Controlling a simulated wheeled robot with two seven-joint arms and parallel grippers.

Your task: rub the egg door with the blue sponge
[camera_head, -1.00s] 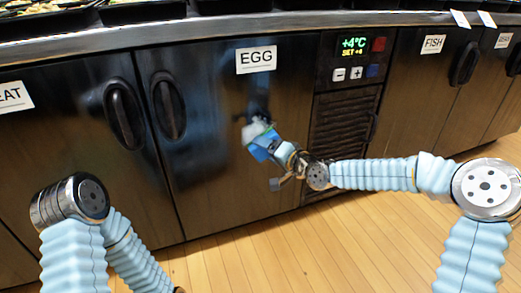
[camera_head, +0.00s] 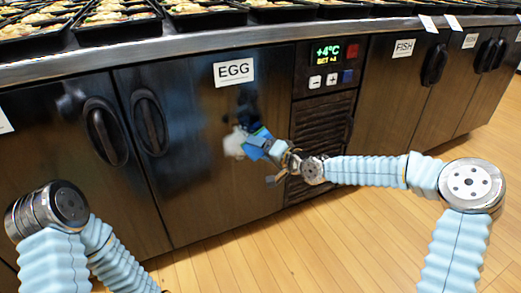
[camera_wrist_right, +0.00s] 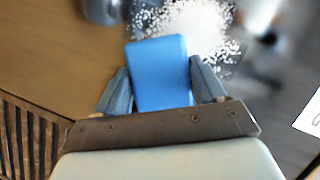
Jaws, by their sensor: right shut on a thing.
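The egg door (camera_head: 195,165) is a dark, glossy cabinet door with a white EGG label (camera_head: 233,72) near its top and a dark oval handle (camera_head: 149,123) at its upper left. A whitish smear (camera_head: 234,143) shows on the door; it is a speckled white patch (camera_wrist_right: 196,25) in the right wrist view. My right gripper (camera_head: 268,145) is at the door, shut on the blue sponge (camera_wrist_right: 160,72), whose far end borders the white patch. I cannot tell how firmly the sponge touches the door. My left arm is at lower left; its gripper is out of view.
A control panel (camera_head: 332,67) reading +4°C sits right of the egg door, above a slatted vent (camera_head: 322,130). The fish door (camera_head: 385,95) is farther right. Filled black trays (camera_head: 120,20) line the counter. The wooden floor (camera_head: 300,250) in front is clear.

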